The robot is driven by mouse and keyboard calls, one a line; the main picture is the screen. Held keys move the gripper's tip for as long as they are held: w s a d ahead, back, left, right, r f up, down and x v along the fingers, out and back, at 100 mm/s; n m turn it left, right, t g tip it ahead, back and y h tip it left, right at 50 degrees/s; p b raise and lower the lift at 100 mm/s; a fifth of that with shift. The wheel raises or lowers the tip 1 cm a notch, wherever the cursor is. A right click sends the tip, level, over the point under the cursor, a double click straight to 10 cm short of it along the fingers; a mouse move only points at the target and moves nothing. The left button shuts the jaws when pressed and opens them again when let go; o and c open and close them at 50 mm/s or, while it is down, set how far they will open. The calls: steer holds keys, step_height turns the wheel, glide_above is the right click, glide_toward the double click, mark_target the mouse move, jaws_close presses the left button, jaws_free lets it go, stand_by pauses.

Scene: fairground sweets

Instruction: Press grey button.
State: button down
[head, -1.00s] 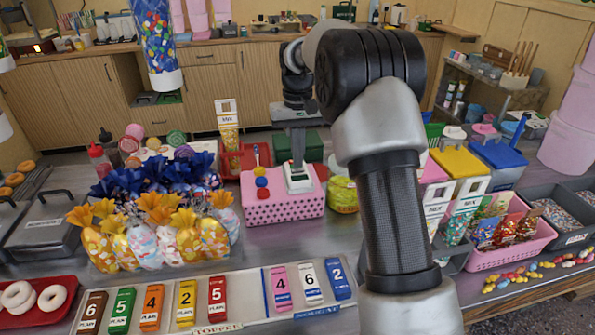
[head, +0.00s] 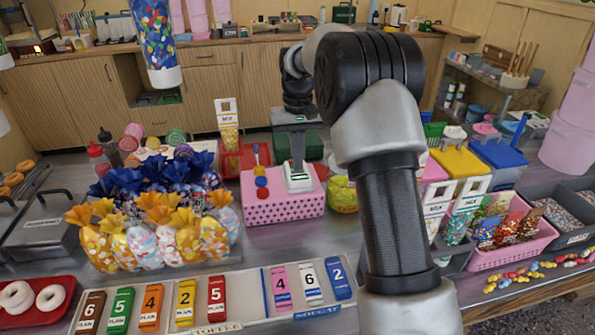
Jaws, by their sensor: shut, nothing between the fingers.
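A pink box with dark dots (head: 284,211) stands on the metal counter near the middle of the head view. A pale grey-white block with a green mark (head: 298,182) is on the right of the top. No grey button can be told apart for certain. My gripper (head: 297,168) points down over this pale block, shut and empty. Its fingertips are at or very near the block; contact cannot be told.
Wrapped sweets with blue and orange bows (head: 165,235) stand left of the box. A red tray (head: 243,160) is behind it, and a yellow-green round item (head: 342,194) is close on its right. Numbered bars (head: 215,296) lie in front.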

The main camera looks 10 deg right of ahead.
step_height(320, 180, up, 8)
steer(key=p, duration=0.7)
stand_by(0.3)
